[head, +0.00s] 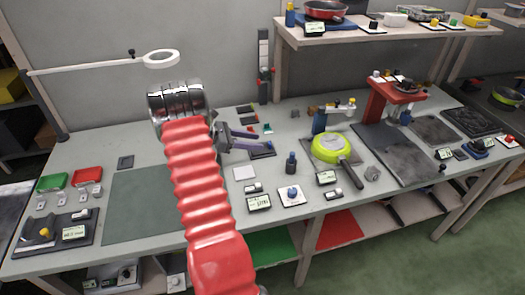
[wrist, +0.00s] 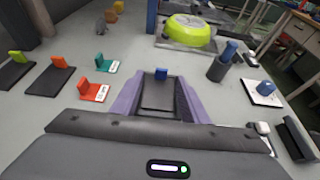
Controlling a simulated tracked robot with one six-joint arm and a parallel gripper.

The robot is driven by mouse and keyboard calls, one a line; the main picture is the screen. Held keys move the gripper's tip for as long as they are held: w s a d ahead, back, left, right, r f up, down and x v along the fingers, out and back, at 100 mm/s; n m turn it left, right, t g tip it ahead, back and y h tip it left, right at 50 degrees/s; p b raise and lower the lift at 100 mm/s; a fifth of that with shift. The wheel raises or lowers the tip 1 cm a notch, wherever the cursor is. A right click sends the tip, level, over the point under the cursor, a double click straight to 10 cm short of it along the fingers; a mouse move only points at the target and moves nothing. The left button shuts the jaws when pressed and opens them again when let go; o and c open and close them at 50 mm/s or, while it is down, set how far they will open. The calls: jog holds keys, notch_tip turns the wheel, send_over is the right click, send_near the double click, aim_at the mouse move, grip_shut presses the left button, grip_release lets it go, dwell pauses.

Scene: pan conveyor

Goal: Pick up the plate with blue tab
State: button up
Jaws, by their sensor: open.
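The plate with the blue tab is a small dark flat plate (wrist: 158,97) with an upright blue tab at its far end. In the wrist view it lies between the fingers in the picture. It also shows in the head view (head: 262,152), flat on the grey table. My gripper (head: 253,141) has purple fingers, which are apart, with nothing held. It also shows in the wrist view (wrist: 160,84), with a finger on each side of the plate. I cannot tell how high the fingers are above the table.
Left in the wrist view are a red-tabbed plate (wrist: 91,92), a teal-tabbed one (wrist: 104,64) and an orange-tabbed one (wrist: 50,78). Right are a dark bottle (wrist: 222,64) and a white plate with a blue knob (wrist: 262,93). A green pan (wrist: 187,30) stands behind.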

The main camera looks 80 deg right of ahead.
aim_at(269, 144)
jog(key=x, duration=0.5)
jog(key=shift+s+a, duration=0.15)
jog(key=shift+a, duration=0.05)
jog(key=shift+c, duration=0.6)
grip_shut()
